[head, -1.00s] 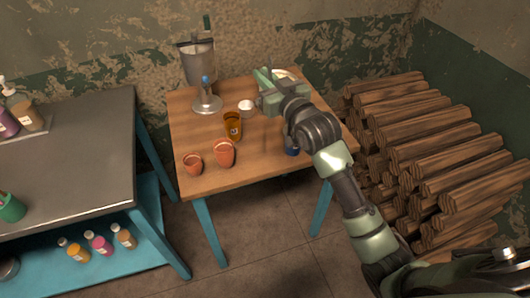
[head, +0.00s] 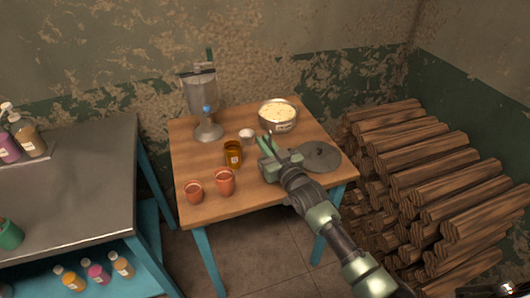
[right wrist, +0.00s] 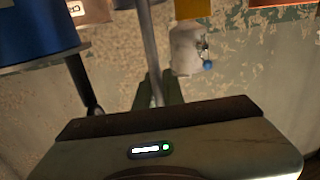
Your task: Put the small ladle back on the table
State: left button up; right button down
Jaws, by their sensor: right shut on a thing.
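The small ladle shows as a thin metal handle (right wrist: 150,45) between the fingers of my right gripper (right wrist: 160,92) in the right wrist view. In the head view my right gripper (head: 268,148) is shut on it, over the front right part of the wooden table (head: 240,200). The ladle's bowl is not clearly visible, and I cannot tell whether it touches the tabletop. The metal pot (head: 278,125) with pale contents stands behind the gripper. My left gripper is not in view.
A grey round lid (head: 320,157) is right of the gripper. An amber jar (head: 233,155), a small white item (head: 247,135), two terracotta cups (head: 225,182) (head: 194,193) and a dispenser (head: 205,110) stand left of it. A blue object (right wrist: 35,30) is close in the wrist view. Logs (head: 430,170) are stacked right.

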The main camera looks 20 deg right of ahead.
jog(key=shift+f, duration=1.8)
jog(key=shift+f, duration=0.2)
jog(key=c, duration=1.5)
grip_release()
jog(key=shift+r, duration=0.2)
